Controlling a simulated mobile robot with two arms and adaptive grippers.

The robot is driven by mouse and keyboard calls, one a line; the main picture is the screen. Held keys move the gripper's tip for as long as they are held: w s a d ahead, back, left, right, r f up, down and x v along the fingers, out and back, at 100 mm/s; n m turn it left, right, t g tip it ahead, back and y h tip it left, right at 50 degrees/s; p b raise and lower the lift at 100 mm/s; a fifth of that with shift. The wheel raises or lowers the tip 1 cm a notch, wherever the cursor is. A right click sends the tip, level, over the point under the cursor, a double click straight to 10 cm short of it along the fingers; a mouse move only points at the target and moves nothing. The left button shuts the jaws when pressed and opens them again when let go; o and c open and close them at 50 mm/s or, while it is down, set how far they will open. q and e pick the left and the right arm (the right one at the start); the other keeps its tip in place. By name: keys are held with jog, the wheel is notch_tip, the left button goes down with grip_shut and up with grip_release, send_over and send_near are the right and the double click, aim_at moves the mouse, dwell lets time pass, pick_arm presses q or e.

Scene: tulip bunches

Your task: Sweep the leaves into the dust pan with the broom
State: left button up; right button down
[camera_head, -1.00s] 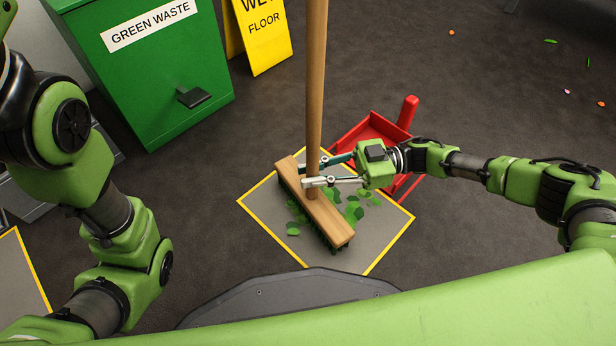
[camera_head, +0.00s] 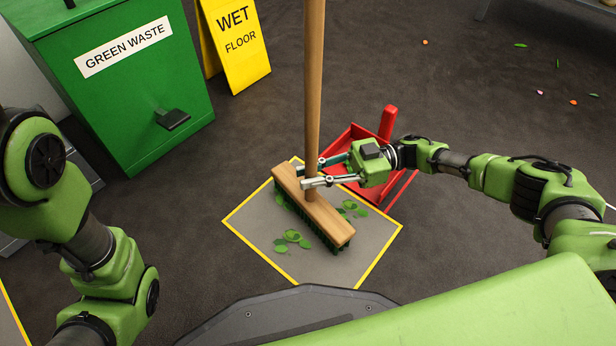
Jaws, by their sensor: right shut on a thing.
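The broom has an upright wooden handle (camera_head: 314,90) and a wooden head (camera_head: 318,212) with green bristles. My right gripper (camera_head: 309,174) is shut on the broom handle just above the head. The head stands slantwise over a grey mat (camera_head: 318,266) with a yellow border. Some green leaves (camera_head: 290,241) lie on the mat in front of the head, others (camera_head: 352,208) behind it toward the dust pan. The red dust pan (camera_head: 350,140), with an upright red handle, lies at the mat's far right edge, partly hidden by my right gripper. My left gripper is out of view.
A green waste bin (camera_head: 140,120) labelled GREEN WASTE stands at the back left, with a yellow WET FLOOR sign (camera_head: 236,50) beside it. Small leaves and petals (camera_head: 520,45) lie scattered on the dark floor at the far right. Floor left of the mat is clear.

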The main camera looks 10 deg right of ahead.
jog(key=w+d, duration=0.3)
jog(key=d, duration=0.1)
jog(key=shift+w+d, duration=0.3)
jog(key=shift+d, duration=0.1)
dwell(0.5)
jog(key=shift+r, duration=0.2)
notch_tip(320, 180, up, 7)
jog(key=p, duration=0.6)
jog(key=shift+f, duration=0.1)
